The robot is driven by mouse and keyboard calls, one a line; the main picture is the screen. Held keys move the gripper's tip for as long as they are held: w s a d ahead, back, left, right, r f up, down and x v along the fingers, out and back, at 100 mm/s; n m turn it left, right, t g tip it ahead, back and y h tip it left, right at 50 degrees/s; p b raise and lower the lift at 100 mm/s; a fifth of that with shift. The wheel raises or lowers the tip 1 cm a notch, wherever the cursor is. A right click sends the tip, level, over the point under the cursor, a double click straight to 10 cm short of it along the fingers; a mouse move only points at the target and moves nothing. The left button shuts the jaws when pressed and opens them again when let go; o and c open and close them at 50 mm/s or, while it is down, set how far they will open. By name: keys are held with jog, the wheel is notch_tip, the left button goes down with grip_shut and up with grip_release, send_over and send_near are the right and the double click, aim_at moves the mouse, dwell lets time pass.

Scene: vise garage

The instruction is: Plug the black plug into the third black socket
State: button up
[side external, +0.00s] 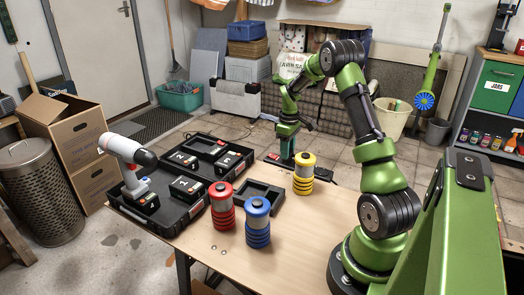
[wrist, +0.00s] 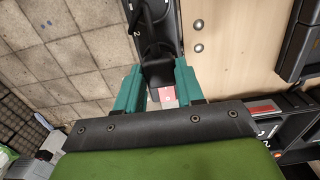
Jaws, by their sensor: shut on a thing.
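In the side external view my gripper (side external: 287,157) points down at the far edge of the table, over a black socket strip (side external: 318,172). In the wrist view its two teal fingers (wrist: 158,88) are closed around a dark piece, the black plug (wrist: 158,72), which is hard to tell from the dark strip (wrist: 138,18) behind it. A white "2" marks that strip. A red patch shows just below the plug, between the fingers. The third socket cannot be made out, and I cannot tell whether the plug touches a socket.
On the table (side external: 205,245) stand a red cylinder (side external: 221,212), a blue cylinder (side external: 258,225) and a yellow cylinder (side external: 304,175). A small black tray (side external: 275,205) is among them. A large black case (side external: 166,221) holds batteries and a drill (side external: 130,160). The front tabletop is clear.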

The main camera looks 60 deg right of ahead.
jog(key=shift+f, duration=0.45)
jog(key=o, duration=1.1)
jog(key=shift+c, duration=0.2)
notch_tip(320, 180, up, 17)
